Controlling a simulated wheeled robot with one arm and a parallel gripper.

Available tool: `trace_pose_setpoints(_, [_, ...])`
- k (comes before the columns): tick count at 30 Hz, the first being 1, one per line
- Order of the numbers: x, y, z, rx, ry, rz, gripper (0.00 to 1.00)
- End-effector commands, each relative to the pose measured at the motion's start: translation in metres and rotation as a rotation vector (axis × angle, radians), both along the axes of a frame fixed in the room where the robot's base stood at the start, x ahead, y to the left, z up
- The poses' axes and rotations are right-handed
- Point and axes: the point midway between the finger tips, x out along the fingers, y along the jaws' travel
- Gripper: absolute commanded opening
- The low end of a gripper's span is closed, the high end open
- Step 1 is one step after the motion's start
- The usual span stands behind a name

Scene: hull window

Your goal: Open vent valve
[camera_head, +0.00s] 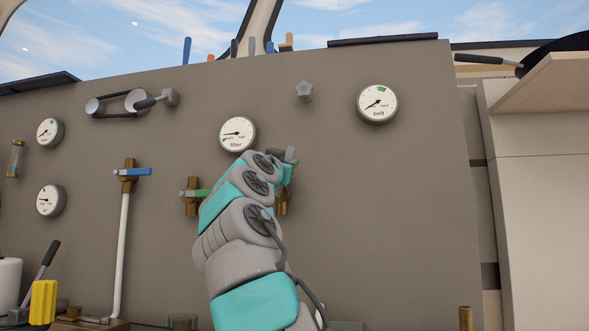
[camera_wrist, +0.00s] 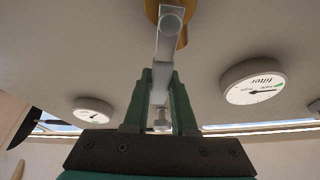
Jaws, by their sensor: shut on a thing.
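A pale grey lever (camera_wrist: 168,45) on a brass valve body (camera_wrist: 155,10) shows in the wrist view; I take it for the vent valve, though no label is readable. My gripper (camera_wrist: 161,80) has its two green fingers closed on the lever's lower part. In the head view my gripper (camera_head: 286,157) is at the wall panel, below and right of the filter gauge. A brass fitting (camera_head: 283,203) shows there partly behind my arm. The lever's angle is hard to tell in the head view.
The filter gauge (camera_head: 237,134) and belt gauge (camera_head: 377,104) are above. The panel's lower right is largely bare.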

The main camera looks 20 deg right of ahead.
Motion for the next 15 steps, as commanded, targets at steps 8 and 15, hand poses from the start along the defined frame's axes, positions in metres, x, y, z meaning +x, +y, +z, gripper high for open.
trace_pose_setpoints(8, [0.009, 0.011, 0.0, -0.155, 0.112, 0.0, 0.0])
trace_pose_setpoints(15, [0.013, 0.018, 0.002, -0.233, 0.162, 0.001, 0.0])
